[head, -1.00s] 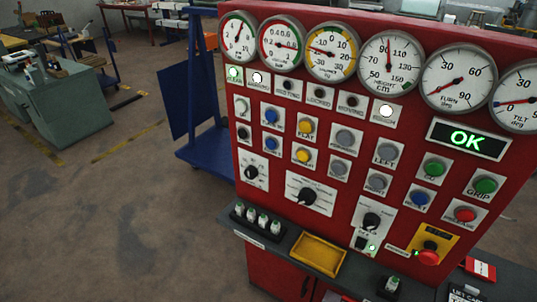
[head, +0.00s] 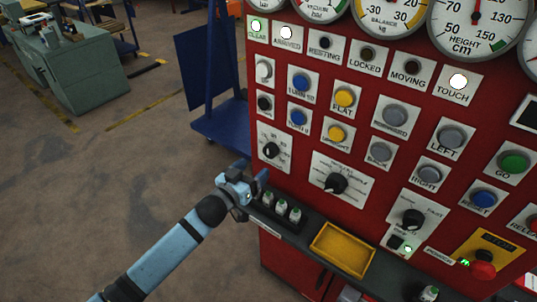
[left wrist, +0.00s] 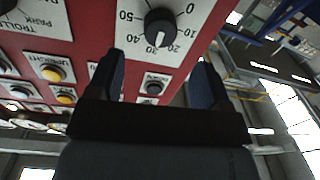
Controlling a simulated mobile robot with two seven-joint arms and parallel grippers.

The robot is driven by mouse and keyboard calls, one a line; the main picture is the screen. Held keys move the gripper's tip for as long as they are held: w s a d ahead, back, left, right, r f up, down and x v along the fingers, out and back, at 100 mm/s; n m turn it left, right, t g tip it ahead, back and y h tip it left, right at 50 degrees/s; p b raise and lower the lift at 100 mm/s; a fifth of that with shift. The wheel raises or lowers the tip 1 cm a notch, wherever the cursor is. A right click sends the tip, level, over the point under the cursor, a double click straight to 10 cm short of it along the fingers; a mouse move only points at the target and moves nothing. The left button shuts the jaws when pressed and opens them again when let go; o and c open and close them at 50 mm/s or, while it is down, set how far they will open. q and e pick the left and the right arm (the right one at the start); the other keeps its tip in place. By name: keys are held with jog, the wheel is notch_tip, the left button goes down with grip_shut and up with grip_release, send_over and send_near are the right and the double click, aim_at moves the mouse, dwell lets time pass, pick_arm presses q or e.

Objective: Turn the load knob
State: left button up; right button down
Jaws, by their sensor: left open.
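A black dial knob (head: 271,150) sits on a white plate at the lower left of the red panel. In the left wrist view, where the panel appears upside down, this knob (left wrist: 160,27) has a numbered scale running from 0 to 50. My left gripper (head: 252,176) is open and empty, just below and left of the knob in the head view. In the left wrist view its fingers (left wrist: 157,74) are spread, with the knob beyond them, apart from both. My right gripper is out of view.
A black button (left wrist: 153,88) is beside the dial plate. Another black knob (head: 336,183) is to the right. A dark ledge with several white-topped items (head: 281,209) and a yellow tray (head: 342,250) juts out below. Open floor (head: 110,190) lies left.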

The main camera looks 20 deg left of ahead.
aim_at(268, 154)
pick_arm(q)
jog(key=x, duration=0.7)
jog(key=shift+w+f, duration=0.1)
jog(key=shift+w, duration=0.1)
jog(key=c, duration=0.9)
